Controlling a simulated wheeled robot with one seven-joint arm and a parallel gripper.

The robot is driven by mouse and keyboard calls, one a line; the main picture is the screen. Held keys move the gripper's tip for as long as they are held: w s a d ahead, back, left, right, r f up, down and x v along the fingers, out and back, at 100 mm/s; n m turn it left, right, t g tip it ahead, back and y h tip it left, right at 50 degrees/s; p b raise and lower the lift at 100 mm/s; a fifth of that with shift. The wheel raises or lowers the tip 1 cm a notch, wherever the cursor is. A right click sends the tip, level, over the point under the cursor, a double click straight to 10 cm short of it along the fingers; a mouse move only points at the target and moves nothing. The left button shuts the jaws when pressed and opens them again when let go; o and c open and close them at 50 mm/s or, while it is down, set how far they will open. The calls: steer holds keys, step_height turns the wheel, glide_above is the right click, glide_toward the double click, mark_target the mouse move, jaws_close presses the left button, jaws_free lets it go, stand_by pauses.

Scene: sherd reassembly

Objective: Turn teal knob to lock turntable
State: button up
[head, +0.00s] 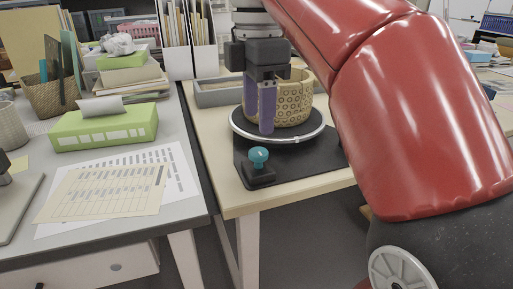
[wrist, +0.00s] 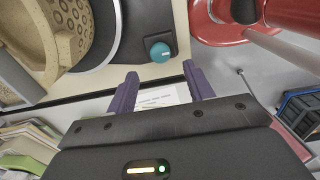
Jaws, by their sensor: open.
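The teal knob (head: 258,156) stands on a small black block on the black base plate (head: 300,168), in front of the turntable. In the wrist view the knob (wrist: 160,52) is above and between the fingertips, apart from them. The turntable (head: 318,133) is a round disc with a pale rim. A tan patterned vessel (head: 296,97) stands on it, partly hidden by my gripper. My gripper (head: 260,130) has purple fingers and points down in front of the vessel. In the wrist view my gripper (wrist: 160,85) is open, with nothing between its fingers.
A grey tray (head: 215,93) and upright folders (head: 188,42) stand behind the turntable. A neighbouring grey table at left holds a green tissue box (head: 105,124) and paper sheets (head: 110,190). My red arm covers the right side.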

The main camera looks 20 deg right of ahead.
mark_target(258, 151)
step_height(258, 151, down, 7)
steer(key=shift+r+b, duration=0.2)
steer(key=shift+b, duration=0.95)
steer(key=c, duration=1)
